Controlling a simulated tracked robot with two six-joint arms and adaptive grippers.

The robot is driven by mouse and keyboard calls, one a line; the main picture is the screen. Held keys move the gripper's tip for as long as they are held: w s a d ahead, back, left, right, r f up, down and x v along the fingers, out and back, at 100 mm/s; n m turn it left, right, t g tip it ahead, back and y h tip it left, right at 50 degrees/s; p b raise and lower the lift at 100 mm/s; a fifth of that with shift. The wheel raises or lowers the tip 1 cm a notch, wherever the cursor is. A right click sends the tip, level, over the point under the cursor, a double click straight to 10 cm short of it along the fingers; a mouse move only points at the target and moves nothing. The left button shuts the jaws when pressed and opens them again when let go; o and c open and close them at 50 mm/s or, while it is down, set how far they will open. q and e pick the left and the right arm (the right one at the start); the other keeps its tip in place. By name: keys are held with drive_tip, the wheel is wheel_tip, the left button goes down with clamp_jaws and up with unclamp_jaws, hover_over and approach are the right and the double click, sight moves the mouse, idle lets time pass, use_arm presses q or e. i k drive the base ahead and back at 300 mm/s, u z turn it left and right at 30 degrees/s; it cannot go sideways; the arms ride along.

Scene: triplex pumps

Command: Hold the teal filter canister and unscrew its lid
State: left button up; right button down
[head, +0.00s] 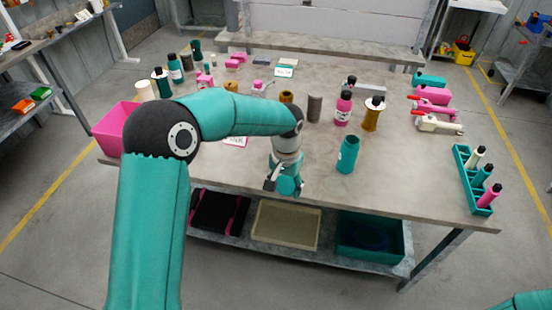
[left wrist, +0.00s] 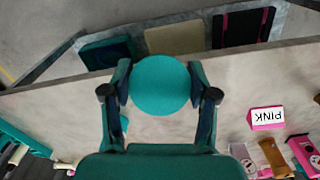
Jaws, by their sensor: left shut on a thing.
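The teal filter canister (head: 347,155) stands upright on the workbench, to the right of my left gripper and apart from it. My left gripper (head: 285,186) is over the bench's front edge, pointing down. In the left wrist view its fingers are shut on a round teal disc (left wrist: 160,86), which looks like the lid. The disc fills the space between the fingertips, and its underside is hidden. My right gripper is out of view; only a bit of my right arm shows at the bottom right corner.
The workbench (head: 400,185) carries several bottles behind the canister, including a pink one (head: 343,108) and an amber one (head: 373,113). A teal rack (head: 462,178) with bottles stands at the right edge. A pink bin (head: 112,132) is at left. Bare bench surrounds the canister.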

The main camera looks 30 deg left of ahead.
sight(350, 146)
drive_tip(key=u, duration=0.1)
drive_tip(key=i, duration=1)
drive_tip(key=z, duration=0.1)
